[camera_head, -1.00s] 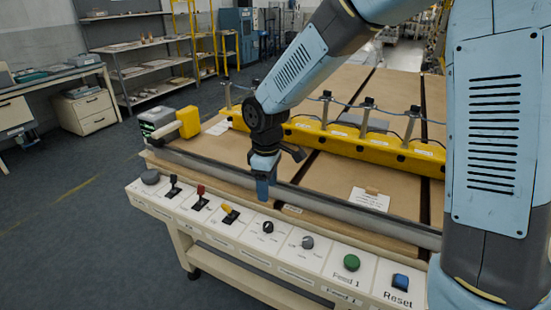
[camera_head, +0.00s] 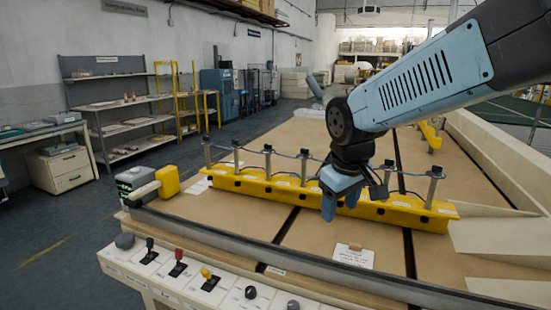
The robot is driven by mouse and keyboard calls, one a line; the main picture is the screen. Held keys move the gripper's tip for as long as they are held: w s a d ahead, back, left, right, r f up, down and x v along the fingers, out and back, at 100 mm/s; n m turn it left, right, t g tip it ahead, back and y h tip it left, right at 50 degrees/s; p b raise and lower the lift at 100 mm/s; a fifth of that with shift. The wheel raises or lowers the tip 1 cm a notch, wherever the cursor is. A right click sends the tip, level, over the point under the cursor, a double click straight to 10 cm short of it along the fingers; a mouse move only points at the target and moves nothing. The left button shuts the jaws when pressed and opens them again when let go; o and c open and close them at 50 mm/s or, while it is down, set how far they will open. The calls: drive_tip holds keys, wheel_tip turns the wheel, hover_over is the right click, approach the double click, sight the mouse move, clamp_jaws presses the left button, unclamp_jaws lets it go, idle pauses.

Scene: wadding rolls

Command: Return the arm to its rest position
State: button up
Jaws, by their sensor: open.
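My gripper (camera_head: 328,207) hangs from my light-blue arm, fingers pointing down, over the brown bed of the machine table (camera_head: 230,216). In the picture it lies in front of the yellow bar, a little right of its middle. Its jaws are open, and I see nothing held between them. The yellow bar (camera_head: 262,189) crosses the bed and carries several metal posts joined by a cable. I cannot tell how much clearance there is between the fingertips and the bed.
A control panel along the front edge has a black lever (camera_head: 149,250), a red lever (camera_head: 178,262), a yellow lever (camera_head: 210,279) and knobs. A yellow and grey device (camera_head: 168,181) sits at the left corner. A paper card (camera_head: 352,256) lies on the bed. Shelves (camera_head: 120,100) stand back left.

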drive_tip(key=s+d+r+m+t, duration=0.2)
drive_tip(key=s+d+r+m, duration=0.2)
drive_tip(key=s+d, duration=0.5)
drive_tip(key=shift+s+d+r+m, duration=0.2)
drive_tip(key=shift+s+d+m, duration=0.15)
drive_tip(key=shift+s+m, duration=0.65)
drive_tip(key=shift+w, duration=0.2)
